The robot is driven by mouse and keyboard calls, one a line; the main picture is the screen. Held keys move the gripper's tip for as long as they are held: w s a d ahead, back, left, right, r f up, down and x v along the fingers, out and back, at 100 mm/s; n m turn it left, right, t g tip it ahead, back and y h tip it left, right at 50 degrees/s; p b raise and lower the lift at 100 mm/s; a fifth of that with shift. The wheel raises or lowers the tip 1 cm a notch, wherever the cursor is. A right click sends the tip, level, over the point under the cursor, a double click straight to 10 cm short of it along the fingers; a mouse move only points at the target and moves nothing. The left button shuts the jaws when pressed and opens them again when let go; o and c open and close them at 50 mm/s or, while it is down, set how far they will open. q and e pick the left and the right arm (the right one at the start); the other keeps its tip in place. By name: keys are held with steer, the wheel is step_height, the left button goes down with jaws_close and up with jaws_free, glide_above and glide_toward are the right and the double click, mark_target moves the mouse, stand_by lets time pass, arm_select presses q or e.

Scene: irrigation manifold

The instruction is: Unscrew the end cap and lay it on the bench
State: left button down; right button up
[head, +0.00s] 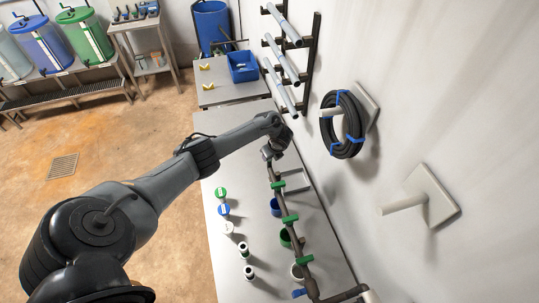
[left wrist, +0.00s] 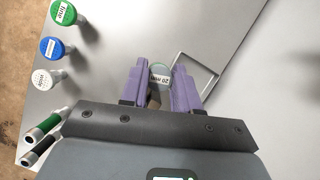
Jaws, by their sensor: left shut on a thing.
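The manifold pipe (head: 283,203), brown-grey with green clamps, runs along the bench (head: 238,170). My left gripper (head: 269,154) is at the pipe's far end. My right gripper is not in view.
Green (head: 221,193), blue (head: 223,210) and white (head: 228,228) capped pieces and two dark-banded fittings (head: 249,272) stand left of the pipe. A rectangular metal frame (head: 297,181) is beside it. A black hose coil (head: 343,124) hangs on the wall. The bench's far left is clear.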

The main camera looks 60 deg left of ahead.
arm_select(q)
steer(key=shift+a+r+n, duration=0.15)
steer(key=shift+a+n, duration=0.25)
steer(key=shift+n, duration=0.2)
steer(key=shift+n+g, duration=0.5)
steer(key=shift+n, duration=0.3)
steer(key=shift+d+n+g+b, duration=0.1)
steer(key=shift+n+g+b, duration=0.35)
steer(key=shift+n, duration=0.65)
steer(key=shift+n+h, duration=0.3)
steer(key=shift+n, duration=0.1)
